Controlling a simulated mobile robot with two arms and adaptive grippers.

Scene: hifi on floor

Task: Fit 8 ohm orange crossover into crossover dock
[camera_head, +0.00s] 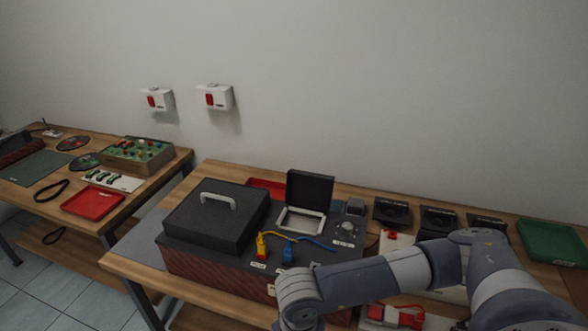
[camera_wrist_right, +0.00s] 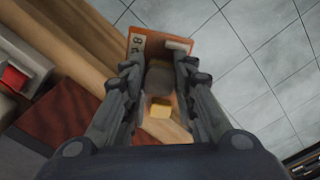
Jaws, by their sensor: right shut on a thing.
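The orange crossover (camera_wrist_right: 158,44) shows in the right wrist view, with an "8" on its white label, a dark round part and a yellow part. My right gripper (camera_wrist_right: 160,80) is shut on it and holds it above the floor by the table edge. In the head view my right arm hides the fingers and the crossover. A dark hi-fi unit (camera_head: 205,262) with a red-brown front lies on the middle table. A white-framed opening (camera_head: 301,220) with a raised black lid (camera_head: 310,190) is in its top; I cannot tell whether this is the crossover dock. My left gripper is out of view.
Yellow (camera_head: 262,246) and blue (camera_head: 288,252) plugs stand on the unit's front edge, beside a black cover with a handle (camera_head: 217,201). Several black speaker-like parts and a green tray (camera_head: 552,243) line the back right. A second table with a red tray (camera_head: 92,203) stands left.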

